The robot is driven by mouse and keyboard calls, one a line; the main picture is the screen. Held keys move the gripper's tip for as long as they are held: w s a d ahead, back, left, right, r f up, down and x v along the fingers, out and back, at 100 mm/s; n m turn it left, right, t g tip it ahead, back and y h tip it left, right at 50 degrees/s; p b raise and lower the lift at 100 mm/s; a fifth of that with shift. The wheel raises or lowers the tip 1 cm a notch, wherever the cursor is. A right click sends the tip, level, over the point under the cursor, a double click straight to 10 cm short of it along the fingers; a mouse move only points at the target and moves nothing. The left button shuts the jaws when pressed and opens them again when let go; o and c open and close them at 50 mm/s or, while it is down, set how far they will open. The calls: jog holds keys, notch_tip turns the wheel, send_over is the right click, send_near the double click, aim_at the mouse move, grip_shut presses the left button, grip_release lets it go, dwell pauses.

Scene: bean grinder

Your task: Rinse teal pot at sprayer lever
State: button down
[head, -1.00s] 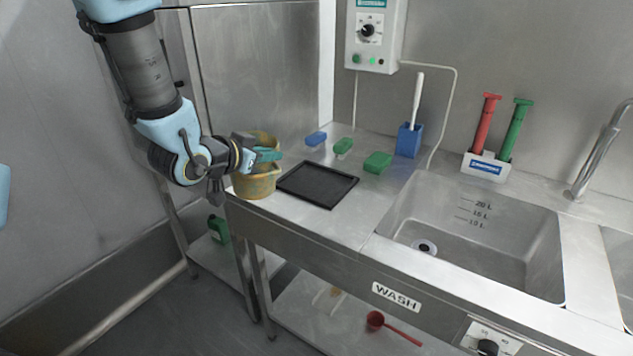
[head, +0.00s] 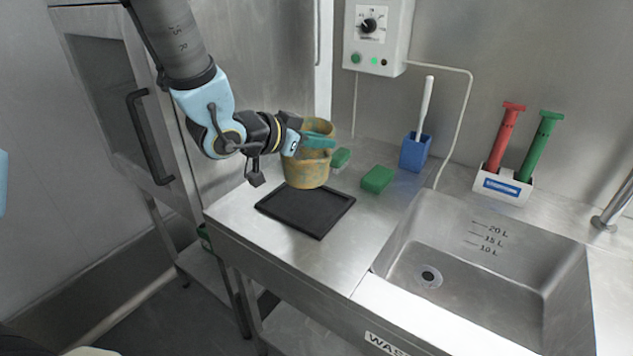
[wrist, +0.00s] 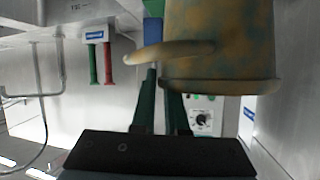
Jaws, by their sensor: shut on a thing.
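The pot (head: 307,172) is yellow-brown with grey-teal stains rather than plain teal. It looks upright and appears held over the back of the black tray; any gap beneath it is hard to judge. My gripper (head: 318,140) has teal fingers and comes in from the left at the pot's upper part. In the wrist view the picture is upside down; the pot (wrist: 220,45) fills the upper right. My gripper (wrist: 160,85) is shut there on the pot, by its curved tan handle. The pot's inside is hidden, and no sprayer lever shows.
The black tray (head: 305,209) lies on the steel counter. Behind are green sponges (head: 377,179) and a blue brush holder (head: 416,152). To the right are an empty sink (head: 480,275), a white holder (head: 502,187) with red and green tools, and a steel tap (head: 612,212).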

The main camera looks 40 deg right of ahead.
notch_tip(320, 180, down, 8)
jog(key=p, duration=0.1)
dwell(0.4)
jog(key=c, duration=0.9)
grip_release()
jog(key=shift+c, duration=0.2)
